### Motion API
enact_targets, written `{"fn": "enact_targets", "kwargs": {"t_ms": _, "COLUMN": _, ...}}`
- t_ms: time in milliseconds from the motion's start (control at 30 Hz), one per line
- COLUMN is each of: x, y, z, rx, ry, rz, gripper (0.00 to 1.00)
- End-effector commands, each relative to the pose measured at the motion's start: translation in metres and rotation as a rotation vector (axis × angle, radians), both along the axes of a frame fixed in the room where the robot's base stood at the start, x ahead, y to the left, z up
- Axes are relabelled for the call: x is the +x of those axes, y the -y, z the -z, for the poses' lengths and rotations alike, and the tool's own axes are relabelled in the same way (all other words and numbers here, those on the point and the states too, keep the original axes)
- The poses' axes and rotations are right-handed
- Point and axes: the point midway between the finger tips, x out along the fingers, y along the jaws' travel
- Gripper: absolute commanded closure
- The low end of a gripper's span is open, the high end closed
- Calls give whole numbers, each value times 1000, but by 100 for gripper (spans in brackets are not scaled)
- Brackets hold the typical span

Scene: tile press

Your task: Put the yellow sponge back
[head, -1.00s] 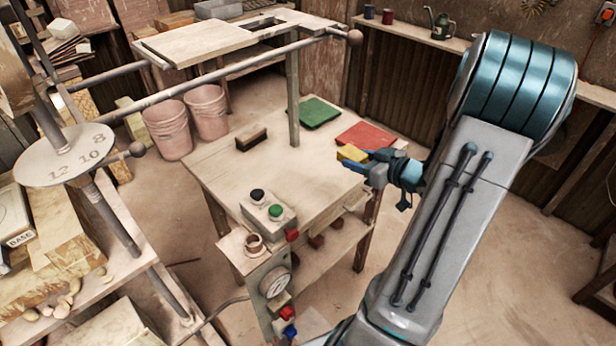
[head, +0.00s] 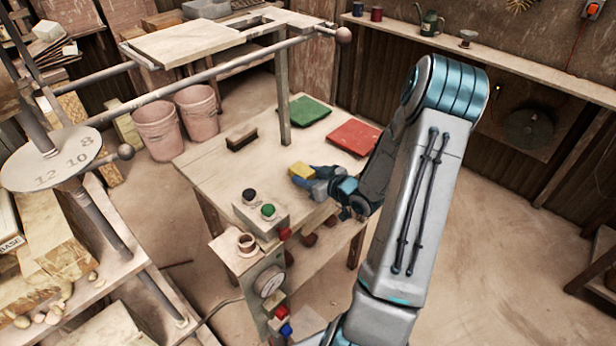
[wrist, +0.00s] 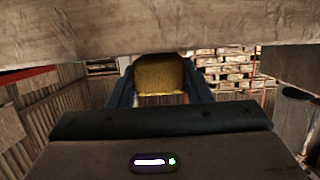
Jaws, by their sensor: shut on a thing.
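The yellow sponge (head: 301,170) is between the blue fingers of my gripper (head: 303,178), at the table's right side in the head view. In the wrist view the sponge (wrist: 160,78) sits between both fingers of my gripper (wrist: 160,90), which are shut on it. A pale wooden board edge crosses just above it there. Whether the sponge touches the table (head: 212,172) cannot be told. A green mat (head: 304,111) and a red mat (head: 354,136) lie on the far part of the table.
A dark brush-like block (head: 242,138) lies on the table. A control box with black and green buttons (head: 260,213) stands at the near edge. Two pink buckets (head: 157,130) stand on the floor behind.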

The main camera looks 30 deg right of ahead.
Motion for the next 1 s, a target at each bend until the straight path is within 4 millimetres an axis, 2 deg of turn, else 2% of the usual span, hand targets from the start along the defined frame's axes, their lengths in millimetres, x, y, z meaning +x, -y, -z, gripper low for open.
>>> {"fn": "enact_targets", "kwargs": {"t_ms": 500, "x": 0, "y": 0, "z": 12, "rx": -1, "ry": 0, "rz": 0, "gripper": 79}}
{"fn": "enact_targets", "kwargs": {"t_ms": 533, "x": 0, "y": 0, "z": 12, "rx": -1, "ry": 0, "rz": 0, "gripper": 53}}
{"fn": "enact_targets", "kwargs": {"t_ms": 600, "x": 0, "y": 0, "z": 10, "rx": 0, "ry": 0, "rz": 0, "gripper": 33}}
{"fn": "enact_targets", "kwargs": {"t_ms": 1000, "x": 0, "y": 0, "z": 4, "rx": 0, "ry": 0, "rz": 0, "gripper": 33}}
